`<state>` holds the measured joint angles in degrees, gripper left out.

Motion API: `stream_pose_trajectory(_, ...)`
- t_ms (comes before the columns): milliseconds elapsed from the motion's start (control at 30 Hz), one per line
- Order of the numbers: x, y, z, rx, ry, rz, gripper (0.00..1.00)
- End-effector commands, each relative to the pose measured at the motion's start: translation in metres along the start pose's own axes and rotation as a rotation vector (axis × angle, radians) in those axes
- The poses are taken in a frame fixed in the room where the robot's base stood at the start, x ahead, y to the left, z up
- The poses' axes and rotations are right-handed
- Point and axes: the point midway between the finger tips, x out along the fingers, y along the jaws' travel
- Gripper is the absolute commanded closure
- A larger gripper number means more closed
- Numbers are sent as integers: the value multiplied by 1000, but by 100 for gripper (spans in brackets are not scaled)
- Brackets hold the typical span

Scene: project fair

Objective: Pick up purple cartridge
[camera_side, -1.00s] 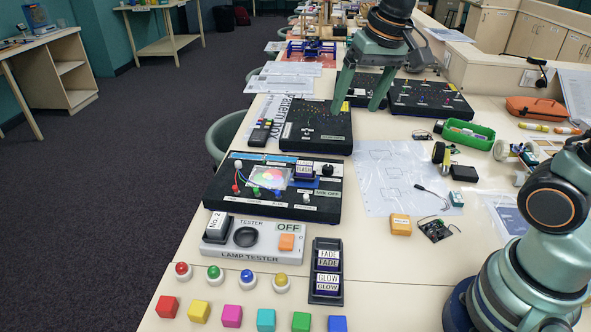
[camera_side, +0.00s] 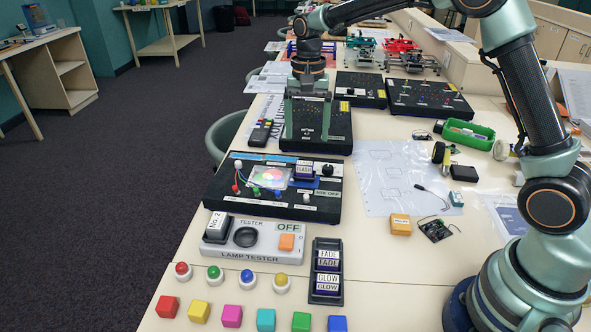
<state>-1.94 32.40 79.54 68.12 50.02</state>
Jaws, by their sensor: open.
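A dark purple-blue cartridge labelled FLASH (camera_side: 303,171) sits on the black board (camera_side: 222,196) with the coloured lights, toward its upper right. Two more dark cartridges, with pale labels FADE (camera_side: 327,261) and GLOW (camera_side: 326,283), sit in a black holder (camera_side: 339,298) nearer the front. FADE looks purplish; exact colours are hard to tell at this size. My gripper (camera_side: 307,147) points down with its fingers apart and empty. In the picture its tips show just above the FLASH cartridge, in front of another black board (camera_side: 341,130). Its height is unclear.
A grey lamp tester (camera_side: 262,254) stands in front of the board, with coloured buttons and cubes before it. A clear plastic sheet (camera_side: 375,205), an orange box (camera_side: 400,224) and a green tray (camera_side: 484,137) lie to the right.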

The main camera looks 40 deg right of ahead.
Motion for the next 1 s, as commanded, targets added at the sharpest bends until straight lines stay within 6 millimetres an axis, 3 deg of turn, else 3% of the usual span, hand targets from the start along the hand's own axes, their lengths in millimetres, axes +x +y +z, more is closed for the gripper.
stream_pose_trajectory(100,20,0,0,-1,-2,3,15)
stream_pose_trajectory(367,40,0,0,-2,-1,1,15)
stream_pose_trajectory(700,83,-4,-1,-2,-1,1,15)
stream_pose_trajectory(1000,89,-5,-2,-2,1,-1,15)
